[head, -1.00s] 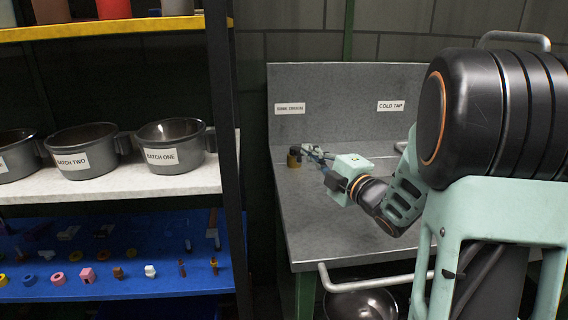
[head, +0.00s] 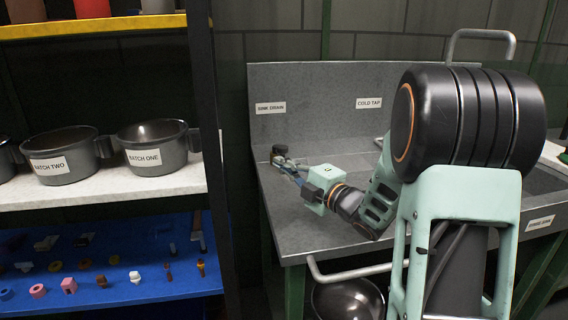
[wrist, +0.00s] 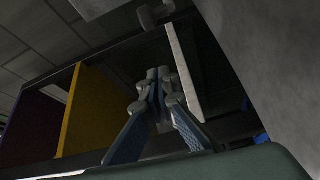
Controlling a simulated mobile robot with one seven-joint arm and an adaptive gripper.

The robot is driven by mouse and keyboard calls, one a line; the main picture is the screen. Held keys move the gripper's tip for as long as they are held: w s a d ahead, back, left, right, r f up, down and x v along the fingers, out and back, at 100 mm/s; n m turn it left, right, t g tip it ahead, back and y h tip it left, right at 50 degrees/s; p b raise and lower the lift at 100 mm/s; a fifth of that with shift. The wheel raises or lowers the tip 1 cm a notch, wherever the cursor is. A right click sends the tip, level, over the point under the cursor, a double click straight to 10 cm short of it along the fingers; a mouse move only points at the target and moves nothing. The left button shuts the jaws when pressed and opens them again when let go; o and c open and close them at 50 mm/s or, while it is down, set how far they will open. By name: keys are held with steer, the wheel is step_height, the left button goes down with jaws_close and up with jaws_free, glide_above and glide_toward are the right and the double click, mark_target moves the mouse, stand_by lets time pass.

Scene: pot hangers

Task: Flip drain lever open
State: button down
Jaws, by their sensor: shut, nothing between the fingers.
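The label "SINK DRAIN" (head: 270,107) is on the grey back panel of the sink counter. Below it, a small dark fitting (head: 279,149) stands at the back left corner of the counter, and it looks like the drain lever. My gripper (head: 284,161) reaches left to it, shut and empty, its fingertips at or very close to the fitting. I cannot tell whether they touch, or how the lever is set. In the wrist view my gripper's fingertips (wrist: 158,75) are together, and a grey rounded piece (wrist: 150,17) shows beyond them, too dark to identify.
The counter (head: 310,235) extends right to a basin (head: 545,180), with a "COLD TAP" label (head: 369,103) on the panel. A shelf rack post (head: 215,160) stands close on the left, with pots (head: 152,150). A front rail (head: 350,272) and a bowl (head: 348,300) lie below.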

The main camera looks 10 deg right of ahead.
mark_target(280, 149)
steer(key=x, duration=0.7)
steer(key=shift+w+a+b, duration=0.2)
steer(key=shift+b, duration=0.15)
steer(key=d, duration=0.3)
steer(key=shift+w+d+f, duration=0.1)
steer(key=shift+w+f, duration=0.1)
steer(key=shift+w, duration=0.2)
steer(key=shift+d, duration=0.35)
